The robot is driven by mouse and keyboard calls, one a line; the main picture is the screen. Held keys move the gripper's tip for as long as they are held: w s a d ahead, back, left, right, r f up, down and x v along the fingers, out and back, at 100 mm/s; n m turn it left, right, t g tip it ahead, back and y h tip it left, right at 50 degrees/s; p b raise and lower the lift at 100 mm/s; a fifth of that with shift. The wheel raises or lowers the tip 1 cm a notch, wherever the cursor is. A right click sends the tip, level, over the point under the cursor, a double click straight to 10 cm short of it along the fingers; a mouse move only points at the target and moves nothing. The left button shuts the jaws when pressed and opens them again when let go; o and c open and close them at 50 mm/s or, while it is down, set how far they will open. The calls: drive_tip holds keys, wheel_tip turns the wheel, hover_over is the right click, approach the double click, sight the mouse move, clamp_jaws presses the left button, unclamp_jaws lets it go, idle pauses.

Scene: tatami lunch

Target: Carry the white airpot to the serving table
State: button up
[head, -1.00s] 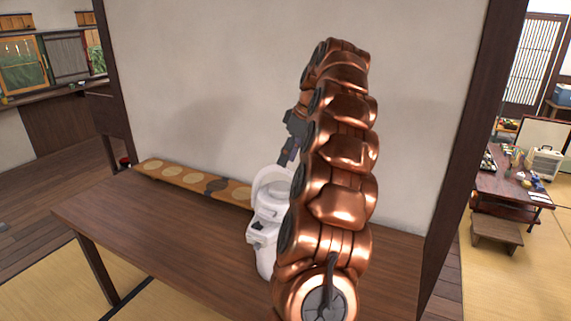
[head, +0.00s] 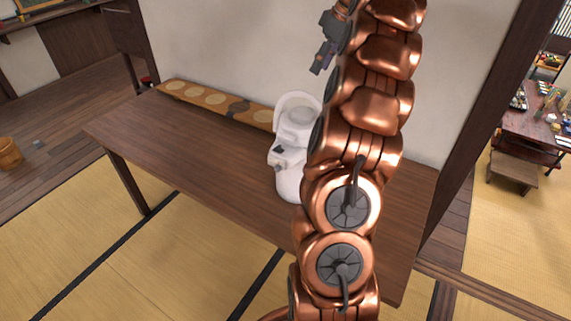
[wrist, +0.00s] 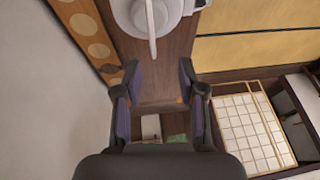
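The white airpot (head: 289,172) stands upright on a long brown wooden table (head: 200,150), its carrying handle raised. My arm hides part of its right side. My gripper (head: 322,62) is above the airpot, apart from it. In the wrist view, my gripper (wrist: 160,75) is open, with nothing between its two fingers. The airpot's round lid and white handle (wrist: 151,25) show beyond the fingertips at the top edge. A low dark table (head: 540,128) with dishes stands at the far right; I cannot tell whether it is the serving table.
A long wooden board with pale round marks (head: 215,101) lies along the wall side of the table. A small wooden step (head: 514,170) stands before the low table. A dark post and sill separate the areas. A wooden bucket (head: 9,153) is at left; tatami in front is clear.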

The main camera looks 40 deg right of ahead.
drive_tip(key=shift+a, duration=0.1)
drive_tip(key=s+a+f+g, duration=0.1)
drive_tip(key=a+f+g, duration=0.1)
drive_tip(key=a, duration=1.2)
drive_tip(key=s+a+f+g, duration=0.1)
drive_tip(key=s+a, duration=0.1)
drive_tip(key=a, duration=1.2)
drive_tip(key=s+a+f+m, duration=0.1)
drive_tip(key=s+a+f, duration=0.2)
drive_tip(key=s, duration=0.5)
drive_tip(key=s+a+f+m+g+h, duration=0.1)
drive_tip(key=s+a+f, duration=0.3)
drive_tip(key=s+f, duration=0.2)
drive_tip(key=s+a+f+m+g+h, duration=0.1)
drive_tip(key=s+a+f, duration=0.3)
drive_tip(key=s, duration=0.5)
drive_tip(key=shift+s+a+f, duration=0.25)
drive_tip(key=shift+s+f, duration=0.05)
drive_tip(key=shift+f, duration=0.3)
